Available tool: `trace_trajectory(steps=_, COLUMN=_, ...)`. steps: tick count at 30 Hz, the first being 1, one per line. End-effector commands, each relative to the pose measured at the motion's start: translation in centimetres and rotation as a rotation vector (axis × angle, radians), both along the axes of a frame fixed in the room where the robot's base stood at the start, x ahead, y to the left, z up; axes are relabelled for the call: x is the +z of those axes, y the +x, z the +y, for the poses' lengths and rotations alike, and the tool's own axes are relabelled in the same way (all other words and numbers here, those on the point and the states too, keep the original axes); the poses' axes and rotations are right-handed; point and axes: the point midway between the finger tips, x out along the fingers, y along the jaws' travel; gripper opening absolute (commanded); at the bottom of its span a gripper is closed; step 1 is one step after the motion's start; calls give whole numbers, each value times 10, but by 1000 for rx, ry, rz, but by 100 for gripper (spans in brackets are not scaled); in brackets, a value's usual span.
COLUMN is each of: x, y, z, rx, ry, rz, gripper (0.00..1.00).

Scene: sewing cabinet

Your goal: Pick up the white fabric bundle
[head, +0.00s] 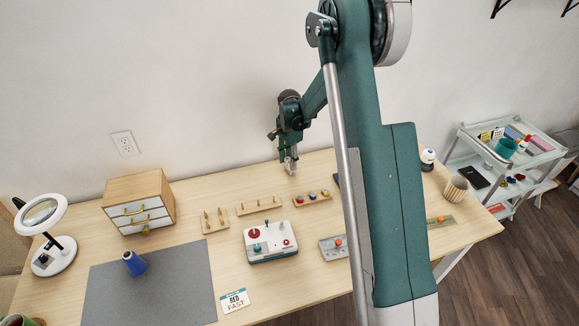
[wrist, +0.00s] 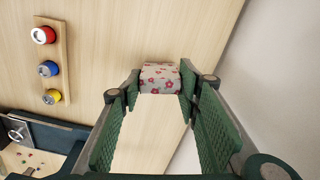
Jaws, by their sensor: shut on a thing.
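The white fabric bundle (wrist: 160,78), printed with pink-red flowers, sits between the fingertips of my gripper (wrist: 158,92) in the wrist view. Both fingers touch its sides, and the gripper is shut on it. In the head view my gripper (head: 290,168) points down at the back of the table, near the wall. The bundle is too small there to make out clearly. I cannot tell whether it is clear of the tabletop.
A wooden rack with red, blue and yellow spools (head: 312,198) stands just in front of my gripper. A white cart (head: 500,160) stands right.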

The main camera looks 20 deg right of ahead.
Motion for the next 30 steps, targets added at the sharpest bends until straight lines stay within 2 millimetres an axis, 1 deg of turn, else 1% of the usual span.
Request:
trace_trajectory(steps=7, x=2, y=0, z=0, rx=0, ry=0, rz=0, gripper=26)
trace_trajectory(steps=11, x=10, y=0, z=0, rx=0, ry=0, rz=0, gripper=26)
trace_trajectory(steps=17, x=33, y=0, z=0, rx=0, ry=0, rz=0, gripper=26)
trace_trajectory(steps=24, x=70, y=0, z=0, rx=0, ry=0, rz=0, gripper=26)
trace_trajectory(steps=30, x=92, y=0, z=0, rx=0, ry=0, rz=0, gripper=26)
